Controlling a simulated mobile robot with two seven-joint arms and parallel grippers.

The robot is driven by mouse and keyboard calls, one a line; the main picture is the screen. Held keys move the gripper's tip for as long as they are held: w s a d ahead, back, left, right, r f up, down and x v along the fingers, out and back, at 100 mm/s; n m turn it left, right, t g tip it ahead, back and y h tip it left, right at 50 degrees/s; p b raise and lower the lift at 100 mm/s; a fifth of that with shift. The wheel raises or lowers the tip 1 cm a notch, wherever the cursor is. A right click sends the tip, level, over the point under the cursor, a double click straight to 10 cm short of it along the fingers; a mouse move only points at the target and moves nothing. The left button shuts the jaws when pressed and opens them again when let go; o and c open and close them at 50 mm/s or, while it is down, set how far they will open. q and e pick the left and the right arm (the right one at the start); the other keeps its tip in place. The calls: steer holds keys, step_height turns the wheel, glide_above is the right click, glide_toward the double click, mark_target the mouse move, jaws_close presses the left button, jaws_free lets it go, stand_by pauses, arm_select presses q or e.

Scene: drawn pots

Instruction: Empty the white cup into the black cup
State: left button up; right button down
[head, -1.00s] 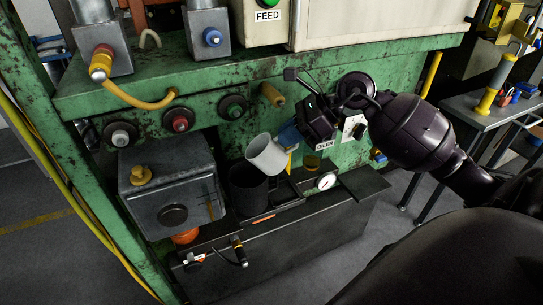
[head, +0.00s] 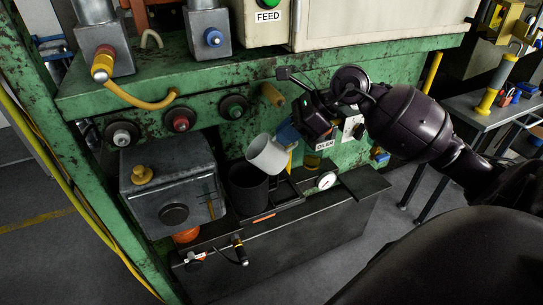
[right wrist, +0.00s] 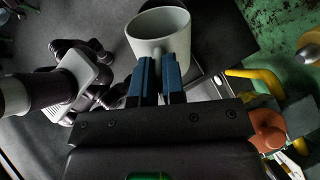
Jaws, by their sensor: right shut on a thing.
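The white cup (head: 267,155) is in my right gripper (head: 289,135), above the black cup (head: 248,188) and slightly to its right. The white cup is tilted, its rim leaning left towards the black cup. In the right wrist view, the blue fingers (right wrist: 158,75) are shut at the near side of the white cup (right wrist: 158,32), where its handle seems to be. The black cup stands upright on the dark ledge of the green machine. The contents of both cups cannot be made out. My left gripper is not in view.
A grey metal box (head: 172,187) stands close left of the black cup. A white dial gauge (head: 326,181) and a dark flat plate (head: 363,183) are to the right. Knobs (head: 234,107) stick out of the green machine behind. An orange-tipped fitting (head: 239,246) is in front.

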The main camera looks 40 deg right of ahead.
steer(key=shift+r, duration=0.1)
stand_by(0.3)
steer(key=shift+w+a+r+h, duration=0.1)
steer(key=shift+w+a+h, duration=0.05)
steer(key=shift+h, duration=0.25)
stand_by(1.1)
steer(key=shift+a+g, duration=0.15)
steer(key=shift+g, duration=0.15)
steer(key=shift+w+h, duration=0.15)
steer(key=shift+h, duration=0.15)
steer(key=shift+w+a+r+g+h, duration=0.15)
steer(key=shift+w+a+g+h, duration=0.35)
steer(key=shift+a+g+h, duration=0.35)
stand_by(4.7)
